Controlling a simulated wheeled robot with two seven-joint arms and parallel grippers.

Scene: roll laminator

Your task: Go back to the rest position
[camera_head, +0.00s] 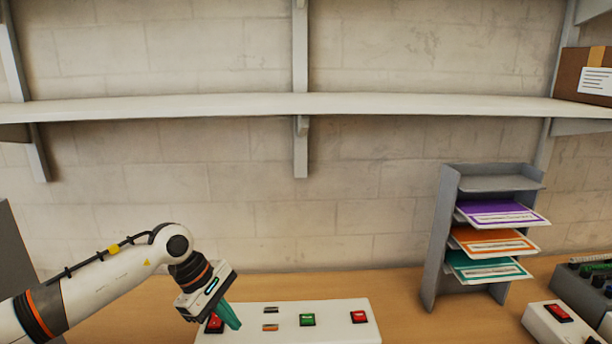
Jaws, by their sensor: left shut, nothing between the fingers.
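My left gripper (228,318) comes in from the lower left and points down at the left end of a white control panel (340,309). Its teal fingers are shut with nothing between them, beside the panel's left red switch (214,324). I cannot tell whether the fingertips touch the panel. The panel also has a green switch (307,320), another red switch (358,316) and two small indicators in its middle. My right gripper is out of view.
A grey tray rack (440,235) with purple, orange and teal sheets stands on the wooden table (440,325) at the right. Another box with a red switch (558,312) sits at the right edge. A white shelf (400,105) with a cardboard box (583,75) runs above.

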